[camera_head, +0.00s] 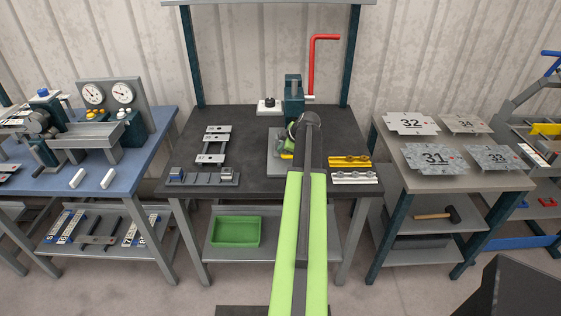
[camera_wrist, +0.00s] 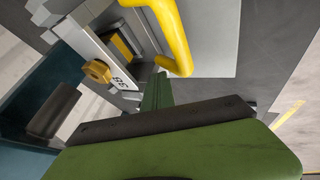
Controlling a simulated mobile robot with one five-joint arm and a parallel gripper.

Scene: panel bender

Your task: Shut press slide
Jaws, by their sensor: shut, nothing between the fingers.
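The press (camera_head: 293,98) stands on the dark middle bench, with a dark teal body and a red lever (camera_head: 323,62) raised above it. Its grey base (camera_head: 274,165) shows in the head view to the left of my arm, which hides much of the front. In the wrist view a yellow bar handle (camera_wrist: 176,30) curves over the grey slide parts (camera_wrist: 209,25). An orange knob (camera_wrist: 97,71) sits beside a numbered label. My gripper (camera_wrist: 157,88) is shut and empty, its green tip close to the handle's lower end; I cannot tell whether they touch. How far the slide is open is unclear.
Flat bars (camera_head: 212,145) and a rail (camera_head: 202,177) lie left on the bench; yellow and silver strips (camera_head: 350,162) lie right. A green bin (camera_head: 235,232) is on the shelf below. A side table (camera_head: 455,180) holds numbered plates.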

